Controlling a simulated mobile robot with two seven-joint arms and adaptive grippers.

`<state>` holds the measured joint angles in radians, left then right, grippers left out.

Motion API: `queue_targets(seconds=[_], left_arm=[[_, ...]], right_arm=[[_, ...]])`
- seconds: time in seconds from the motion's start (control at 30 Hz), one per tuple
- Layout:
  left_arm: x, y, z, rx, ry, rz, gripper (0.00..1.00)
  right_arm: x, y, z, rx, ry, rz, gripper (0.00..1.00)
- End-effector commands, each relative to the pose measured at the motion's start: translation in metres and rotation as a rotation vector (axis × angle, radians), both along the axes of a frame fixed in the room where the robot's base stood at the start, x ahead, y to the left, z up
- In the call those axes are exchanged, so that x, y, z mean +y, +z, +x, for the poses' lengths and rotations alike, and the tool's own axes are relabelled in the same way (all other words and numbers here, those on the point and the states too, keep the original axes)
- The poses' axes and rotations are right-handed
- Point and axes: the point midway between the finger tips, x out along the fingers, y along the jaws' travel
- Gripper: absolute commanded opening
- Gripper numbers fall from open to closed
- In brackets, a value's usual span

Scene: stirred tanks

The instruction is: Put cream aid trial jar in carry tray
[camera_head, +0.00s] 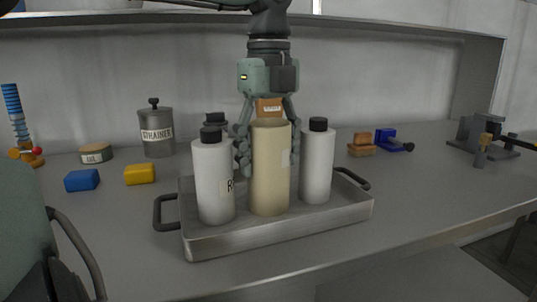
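My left gripper (267,160) comes down from above with one finger at each side of the jar. The fingers look flush with its sides, so it appears shut on the jar. The fingertips are partly hidden by the jar. A small brown labelled piece (270,106) shows just above the jar's top; I cannot tell whether it belongs to it. My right gripper is not in view.
White bottles with black caps (213,180) (317,165) stand left and right in the tray. Brown blocks (361,146) and a blue tool (388,139) lie right. The front-right bench is clear.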

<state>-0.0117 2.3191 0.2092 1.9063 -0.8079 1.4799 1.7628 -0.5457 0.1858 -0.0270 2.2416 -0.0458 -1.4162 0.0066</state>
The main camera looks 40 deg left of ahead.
Motion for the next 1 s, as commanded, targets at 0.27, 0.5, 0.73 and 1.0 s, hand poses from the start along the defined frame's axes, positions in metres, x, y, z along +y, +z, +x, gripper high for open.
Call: queue_targets(seconds=[0.27, 0.5, 0.73, 1.0], left_arm=[[0.000, 0.001, 0.000, 0.000, 0.000, 0.000, 0.67], [0.001, 0.029, 0.001, -0.004, 0.002, 0.002, 0.67], [0.000, 0.080, 0.001, -0.003, 0.002, 0.001, 0.67], [0.000, 0.117, 0.000, 0.000, 0.001, 0.001, 0.67]], right_arm=[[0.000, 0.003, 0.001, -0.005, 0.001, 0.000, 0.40], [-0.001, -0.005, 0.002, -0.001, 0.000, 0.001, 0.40], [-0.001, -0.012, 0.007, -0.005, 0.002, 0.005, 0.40], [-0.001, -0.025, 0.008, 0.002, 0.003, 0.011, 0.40]])
